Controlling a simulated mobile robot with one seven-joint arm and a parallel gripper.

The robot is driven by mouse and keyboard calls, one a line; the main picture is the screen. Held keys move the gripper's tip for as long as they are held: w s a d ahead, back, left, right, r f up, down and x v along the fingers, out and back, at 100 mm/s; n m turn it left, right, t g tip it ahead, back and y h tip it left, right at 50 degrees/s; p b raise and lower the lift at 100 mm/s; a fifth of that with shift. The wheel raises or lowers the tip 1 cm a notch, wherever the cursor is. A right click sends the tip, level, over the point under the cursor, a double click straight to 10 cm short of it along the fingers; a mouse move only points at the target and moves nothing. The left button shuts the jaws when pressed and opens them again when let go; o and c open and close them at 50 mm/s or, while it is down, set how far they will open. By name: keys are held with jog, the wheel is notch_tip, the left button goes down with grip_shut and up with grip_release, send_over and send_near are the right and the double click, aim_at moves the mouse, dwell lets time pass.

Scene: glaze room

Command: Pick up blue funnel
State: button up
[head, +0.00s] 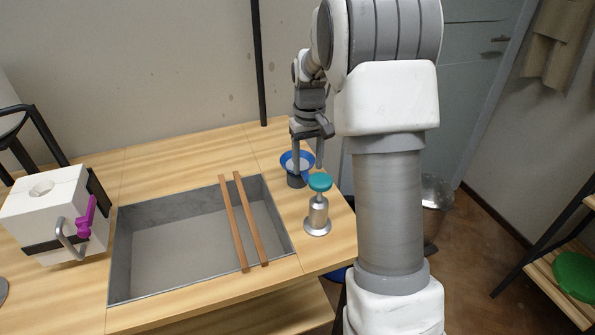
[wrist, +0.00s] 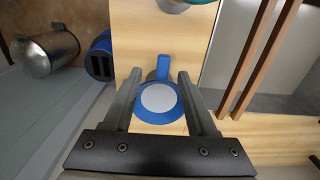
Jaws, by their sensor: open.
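The blue funnel (head: 286,161) stands near the back right corner of the wooden worktop in the head view, partly hidden by my gripper. In the wrist view the funnel (wrist: 158,99) shows as a blue ring with a pale round middle and a blue tab at its far side. My gripper (head: 308,171) points down at the funnel. In the wrist view my gripper (wrist: 160,75) is open, with one finger on each side of the funnel and the tab between the fingertips. I cannot tell whether the fingers touch it.
A white block (head: 42,208) with a magenta clamp stands at left. A metal bucket (wrist: 47,54) is beyond the worktop's edge.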

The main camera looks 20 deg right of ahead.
jog(key=f+b, duration=0.1)
jog(key=f, duration=0.6)
jog(key=shift+a+f+b, duration=0.15)
jog(key=shift+a+b, duration=0.05)
jog(key=shift+b, duration=0.2)
jog(key=shift+s, duration=0.1)
grip_shut()
